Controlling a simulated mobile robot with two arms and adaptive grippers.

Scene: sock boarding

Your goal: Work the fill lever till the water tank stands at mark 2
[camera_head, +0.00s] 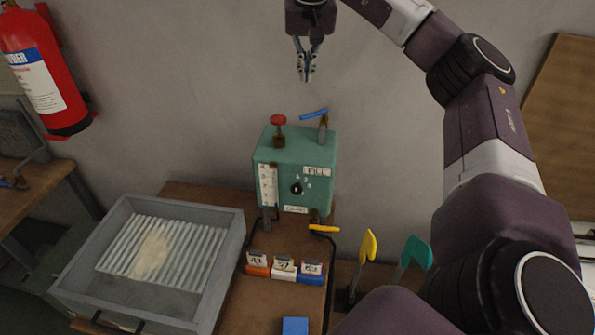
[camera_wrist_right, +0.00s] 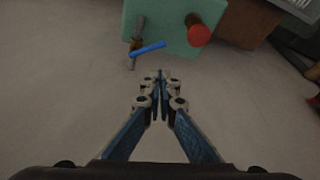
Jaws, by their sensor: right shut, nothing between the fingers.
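The water tank is a teal box (camera_head: 295,158) on the wooden bench. A white gauge strip (camera_head: 267,186) runs down the left of its front; the level and marks are too small to read. A blue-handled lever (camera_head: 314,114) stands on top at the right, above a FILL label (camera_head: 317,171). It also shows in the right wrist view (camera_wrist_right: 149,49). My right gripper (camera_head: 307,78) is shut and empty, pointing down above the tank and apart from the lever. In the right wrist view its fingertips (camera_wrist_right: 161,78) meet below the blue handle. My left gripper is out of view.
A red knob (camera_head: 278,120) stands left of the lever. A yellow-handled valve (camera_head: 323,228) juts from the tank's lower right. A grey tray (camera_head: 75,285) with a ribbed insert, small labelled blocks (camera_head: 284,272) and yellow (camera_head: 369,245) and teal (camera_head: 415,253) paddles are nearby.

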